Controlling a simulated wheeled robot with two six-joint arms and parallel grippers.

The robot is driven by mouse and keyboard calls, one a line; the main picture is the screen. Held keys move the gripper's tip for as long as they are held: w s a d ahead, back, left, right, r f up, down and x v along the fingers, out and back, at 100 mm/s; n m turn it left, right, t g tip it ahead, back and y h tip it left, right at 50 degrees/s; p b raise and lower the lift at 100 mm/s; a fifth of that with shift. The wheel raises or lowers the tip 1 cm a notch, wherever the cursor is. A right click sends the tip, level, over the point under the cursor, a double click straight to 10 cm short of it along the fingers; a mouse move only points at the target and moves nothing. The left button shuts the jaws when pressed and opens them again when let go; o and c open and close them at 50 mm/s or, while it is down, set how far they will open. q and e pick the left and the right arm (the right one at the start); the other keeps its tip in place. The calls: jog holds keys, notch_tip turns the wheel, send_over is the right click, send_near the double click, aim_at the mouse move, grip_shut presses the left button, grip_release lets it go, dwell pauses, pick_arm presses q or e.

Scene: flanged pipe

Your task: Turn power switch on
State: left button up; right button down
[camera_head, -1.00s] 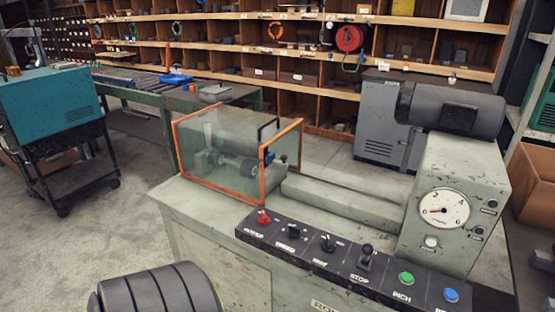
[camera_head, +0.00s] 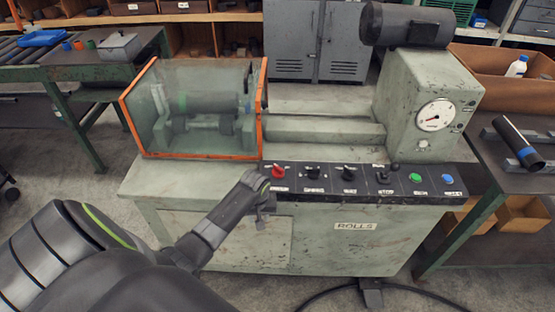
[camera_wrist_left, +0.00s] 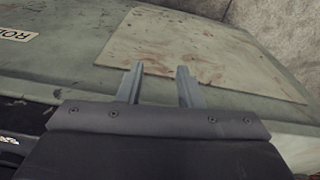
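The red switch (camera_head: 278,171) is the leftmost control on the black control panel (camera_head: 330,191) of the grey-green machine. Its label is too small to read for certain. My left gripper (camera_head: 265,211) is just below and left of this switch, by the panel's front edge, and looks apart from it. In the left wrist view the two fingers (camera_wrist_left: 160,75) are spread with nothing between them, facing the machine's front. The red switch does not show there. My right gripper is not in view.
More black knobs and levers, a green button (camera_head: 414,178) and a blue button (camera_head: 447,179) line the panel to the right. An orange-edged clear guard (camera_head: 205,140) stands behind its left end. A side table (camera_head: 520,185) is at the right.

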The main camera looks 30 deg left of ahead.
pick_arm(q)
jog(key=w+r+n, duration=0.1)
jog(key=w+r, duration=0.3)
jog(key=r, duration=0.4)
notch_tip(320, 180, up, 18)
jog(key=n+g+p, duration=0.1)
jog(key=n, duration=0.6)
send_over(278, 167)
jog(key=shift+m+h, duration=0.3)
jog(key=shift+h, duration=0.1)
notch_tip(278, 167, down, 15)
jog(key=shift+d+f+p, duration=0.1)
jog(key=shift+d+p, duration=0.05)
jog(key=shift+p, duration=0.55)
jog(key=shift+f, duration=0.75)
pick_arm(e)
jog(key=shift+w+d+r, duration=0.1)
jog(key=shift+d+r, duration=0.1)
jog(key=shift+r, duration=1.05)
pick_arm(q)
jog(key=shift+c, duration=0.4)
grip_shut()
